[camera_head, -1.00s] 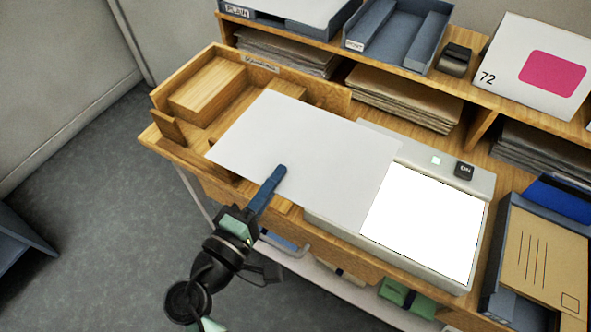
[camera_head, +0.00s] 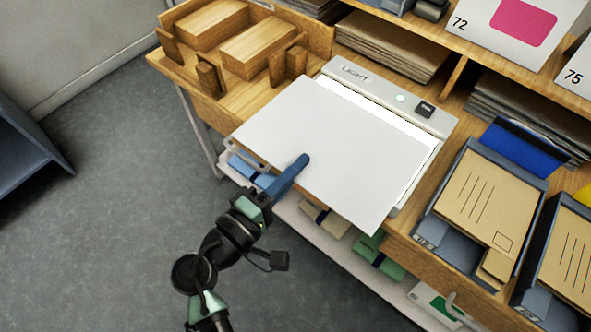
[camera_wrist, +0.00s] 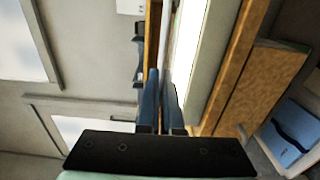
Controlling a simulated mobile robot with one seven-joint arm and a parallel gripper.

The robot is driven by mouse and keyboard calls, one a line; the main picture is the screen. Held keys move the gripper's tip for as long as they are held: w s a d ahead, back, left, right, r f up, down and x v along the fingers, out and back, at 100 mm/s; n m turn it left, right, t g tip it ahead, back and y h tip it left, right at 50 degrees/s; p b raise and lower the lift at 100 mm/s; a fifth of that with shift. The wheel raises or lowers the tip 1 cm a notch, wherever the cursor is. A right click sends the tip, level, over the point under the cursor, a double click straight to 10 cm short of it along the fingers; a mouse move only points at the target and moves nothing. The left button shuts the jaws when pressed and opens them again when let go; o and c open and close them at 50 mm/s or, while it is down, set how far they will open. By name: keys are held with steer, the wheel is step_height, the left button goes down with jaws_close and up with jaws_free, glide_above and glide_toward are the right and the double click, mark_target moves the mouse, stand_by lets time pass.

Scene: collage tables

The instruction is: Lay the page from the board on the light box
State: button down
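The page (camera_head: 335,150) is a plain white sheet. My gripper (camera_head: 303,162) is shut on its near edge and holds it out flat. In the head view the page covers most of the light box (camera_head: 433,122), overhanging its near and left sides. A lit strip shows along the far and right edges. Whether the page touches the box is hard to tell. In the wrist view the page shows edge-on as a thin pale line between my blue fingers, beside the bright panel of the light box (camera_wrist: 187,50).
Trays with brown envelopes (camera_head: 487,205) stand to the right of the light box. Shelves with paper stacks (camera_head: 395,45) run behind it. Folded cloth-like bundles (camera_head: 378,255) lie on a lower shelf below the table edge.

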steer(key=x, duration=0.2)
steer(key=shift+w+d, duration=0.2)
steer(key=shift+w, duration=0.15)
step_height(320, 180, down, 4)
steer(key=b, duration=0.3)
steer(key=shift+w+b, duration=0.15)
steer(key=shift+b, duration=0.15)
steer(key=shift+d+f+b, duration=0.1)
steer(key=shift+f+b, duration=0.5)
steer(key=c, duration=1)
jaws_free()
steer(key=v, duration=1.3)
